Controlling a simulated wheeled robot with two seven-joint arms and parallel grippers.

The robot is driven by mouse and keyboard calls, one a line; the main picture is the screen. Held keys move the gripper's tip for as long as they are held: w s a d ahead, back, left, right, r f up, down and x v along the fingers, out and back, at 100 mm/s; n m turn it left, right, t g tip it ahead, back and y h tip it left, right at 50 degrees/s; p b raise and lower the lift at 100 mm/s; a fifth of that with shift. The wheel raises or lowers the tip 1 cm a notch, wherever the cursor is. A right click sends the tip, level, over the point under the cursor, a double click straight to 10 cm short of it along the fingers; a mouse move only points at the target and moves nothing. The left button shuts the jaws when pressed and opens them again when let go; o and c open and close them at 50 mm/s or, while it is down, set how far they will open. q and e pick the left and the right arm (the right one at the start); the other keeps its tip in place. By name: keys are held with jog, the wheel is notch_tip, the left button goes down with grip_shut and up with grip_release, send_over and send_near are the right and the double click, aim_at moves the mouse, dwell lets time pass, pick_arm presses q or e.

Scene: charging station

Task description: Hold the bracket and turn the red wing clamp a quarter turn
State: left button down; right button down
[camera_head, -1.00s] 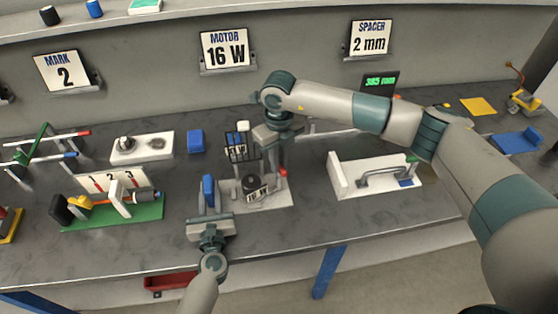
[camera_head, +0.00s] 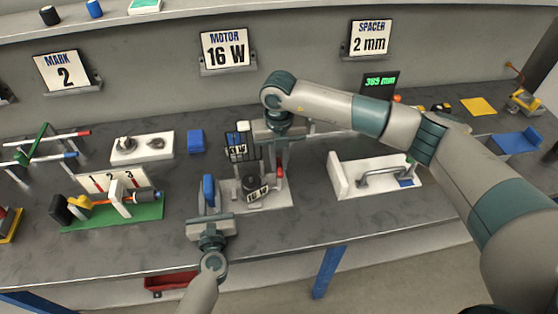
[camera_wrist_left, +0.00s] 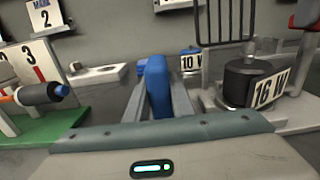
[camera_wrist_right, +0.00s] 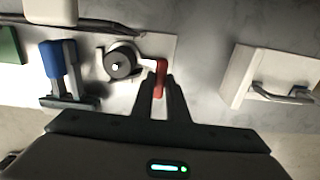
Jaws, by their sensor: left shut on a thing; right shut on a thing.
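A dark round motor (camera_head: 252,187) labelled 16 W sits on a white base plate (camera_head: 278,199) at the bench's middle. My left gripper (camera_head: 209,205) is shut on an upright blue grip (camera_head: 208,189) at the plate's left; it also shows between the fingers in the left wrist view (camera_wrist_left: 157,85). My right gripper (camera_head: 281,160) reaches down from above and is shut on the red wing clamp (camera_head: 281,173) at the motor's right. In the right wrist view the red wing (camera_wrist_right: 160,80) lies between the fingertips (camera_wrist_right: 161,84). The clamp's far end is partly hidden in the head view.
A dark wire rack (camera_head: 238,140) stands behind the motor, near a 10 W label (camera_wrist_left: 191,62). A green fixture (camera_head: 115,214) is to the left. A white fixture with a metal handle (camera_head: 345,180) is to the right. The front bench strip is clear.

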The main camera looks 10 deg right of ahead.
jog(key=c, duration=1.7)
grip_release()
jog(key=shift+r, duration=0.1)
notch_tip(320, 180, up, 12)
jog(key=shift+f, duration=0.1)
pick_arm(q)
jog(key=c, duration=1.4)
grip_release()
jog(key=shift+c, duration=0.2)
